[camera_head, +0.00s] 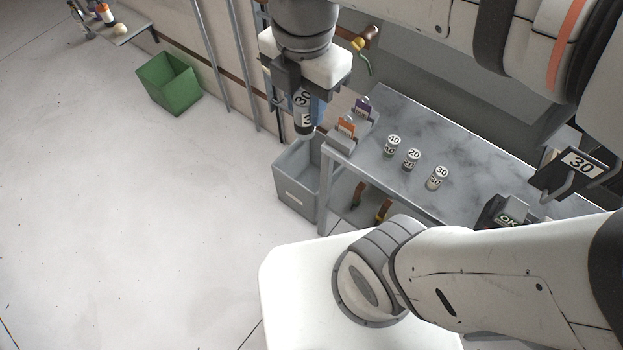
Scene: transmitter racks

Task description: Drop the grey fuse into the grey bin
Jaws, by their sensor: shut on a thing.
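My gripper (303,93) points down at the top middle, shut on a fuse (304,119) marked 30. The fuse hangs upright; it looks dark and grey with a pale label, and its upper part is between the jaws. The grey bin (294,199) stands on the floor at the left end of the table, with a small pale label on its front. In the picture the fuse's lower end is just above the bin's back rim. The exact height and depth between them cannot be told. The bin's inside is only partly visible.
The grey table (455,150) bears several fuses, including one marked 20 (411,160). Orange (346,128) and purple (362,107) cards stand at its left end. A green bin (168,85) stands far left. A 30 sign (578,163) is at right. The left floor is clear.

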